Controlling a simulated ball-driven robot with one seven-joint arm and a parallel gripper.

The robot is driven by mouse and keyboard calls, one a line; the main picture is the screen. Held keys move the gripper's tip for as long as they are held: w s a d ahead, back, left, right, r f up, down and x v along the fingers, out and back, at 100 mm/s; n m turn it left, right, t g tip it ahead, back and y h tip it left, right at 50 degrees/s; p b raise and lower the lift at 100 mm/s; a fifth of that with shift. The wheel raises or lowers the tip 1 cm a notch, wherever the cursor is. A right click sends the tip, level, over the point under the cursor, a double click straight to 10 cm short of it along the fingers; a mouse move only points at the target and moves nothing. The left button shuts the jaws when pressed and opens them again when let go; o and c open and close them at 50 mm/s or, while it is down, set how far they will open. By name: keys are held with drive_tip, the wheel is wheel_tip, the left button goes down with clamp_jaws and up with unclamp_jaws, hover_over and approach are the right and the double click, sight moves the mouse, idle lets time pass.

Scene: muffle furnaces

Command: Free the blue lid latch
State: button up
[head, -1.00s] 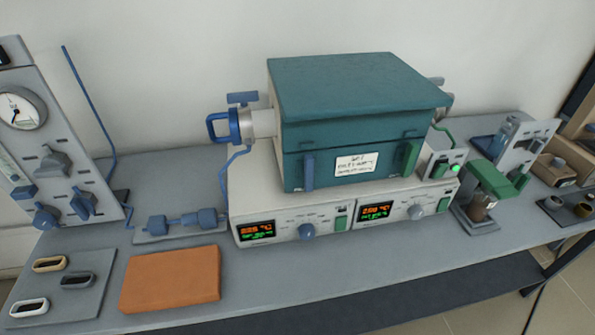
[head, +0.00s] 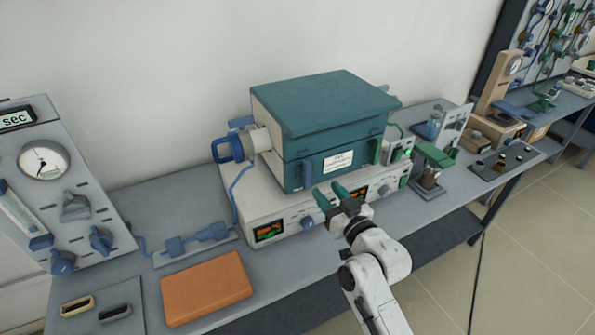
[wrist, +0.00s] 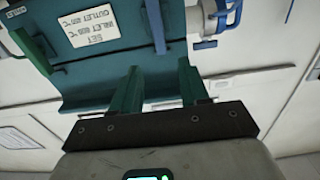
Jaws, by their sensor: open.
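The teal furnace box with its overhanging lid (head: 335,103) sits on a white control unit. The blue lid latch (head: 307,173) is an upright blue bar at the left of the box's front face; it also shows in the wrist view (wrist: 155,27). A green latch (head: 377,151) is at the right of that face, with a white label (head: 338,162) between them. My gripper (head: 329,193) is in front of the box, close to the blue latch and apart from it. Its green fingers are open and empty, as the wrist view also shows (wrist: 158,75).
A blue handle (head: 230,148) sticks out of the furnace's left side. The control unit (head: 283,212) has displays and knobs below the latches. An orange slab (head: 205,290) lies at the front left of the bench. A green-topped stand (head: 434,156) is to the right.

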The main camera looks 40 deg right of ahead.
sight(309, 169)
drive_tip(key=p+x, duration=0.1)
drive_tip(key=x, duration=0.8)
drive_tip(key=shift+w+d+f+p, duration=0.1)
drive_tip(key=shift+w+p, duration=0.3)
drive_tip(key=shift+c, duration=0.2)
clamp_jaws()
